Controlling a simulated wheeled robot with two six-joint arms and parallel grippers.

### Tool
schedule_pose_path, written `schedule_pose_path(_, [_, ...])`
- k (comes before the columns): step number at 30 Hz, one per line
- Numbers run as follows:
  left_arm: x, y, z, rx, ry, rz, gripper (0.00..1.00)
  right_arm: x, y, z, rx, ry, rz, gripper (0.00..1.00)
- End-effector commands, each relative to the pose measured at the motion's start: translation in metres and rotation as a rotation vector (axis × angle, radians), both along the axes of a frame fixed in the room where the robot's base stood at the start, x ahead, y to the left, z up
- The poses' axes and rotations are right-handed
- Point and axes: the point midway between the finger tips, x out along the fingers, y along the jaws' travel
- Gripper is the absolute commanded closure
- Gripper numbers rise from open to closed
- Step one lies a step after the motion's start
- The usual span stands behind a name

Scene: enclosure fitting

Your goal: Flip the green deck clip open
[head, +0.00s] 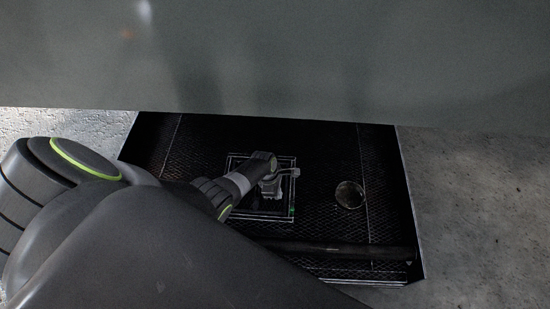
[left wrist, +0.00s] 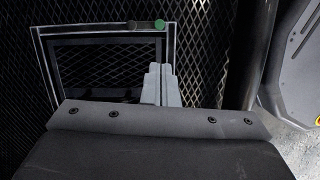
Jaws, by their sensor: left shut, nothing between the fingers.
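The green deck clip (head: 292,211) is a small green spot at the lower right edge of a square frame (head: 240,157) set in the dark mesh deck. In the left wrist view the green clip (left wrist: 160,24) sits at the right end of a dark bar along the frame's far edge. My left gripper (head: 274,188) is over the frame, up and left of the clip in the head view. Its grey fingers (left wrist: 161,84) are together and empty, apart from the clip. The arm hides part of the deck. My right gripper is not in view.
A round clear object (head: 349,194) lies on the mesh deck (head: 320,155) to the right. A dark bar (head: 330,248) crosses the deck near its front edge. A large grey panel (head: 300,60) fills the top of the head view. Concrete (head: 475,200) lies to the right.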

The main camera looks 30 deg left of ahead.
Motion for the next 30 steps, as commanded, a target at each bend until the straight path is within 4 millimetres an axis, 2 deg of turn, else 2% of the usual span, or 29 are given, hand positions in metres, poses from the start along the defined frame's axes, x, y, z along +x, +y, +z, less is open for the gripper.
schedule_pose_path(1, [-0.001, 0.003, 0.013, 0.001, -0.001, 0.0, 1.0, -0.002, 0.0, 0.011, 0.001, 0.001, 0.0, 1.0])
schedule_pose_path(3, [-0.002, 0.005, 0.022, 0.001, -0.001, 0.0, 1.0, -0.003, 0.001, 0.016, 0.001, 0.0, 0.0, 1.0])
schedule_pose_path(9, [-0.004, 0.009, 0.038, 0.0, 0.0, 0.0, 1.0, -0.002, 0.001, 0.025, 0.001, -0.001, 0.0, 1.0])
schedule_pose_path(30, [-0.004, 0.01, 0.041, 0.0, -0.001, -0.004, 1.0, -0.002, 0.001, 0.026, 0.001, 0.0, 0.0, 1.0])
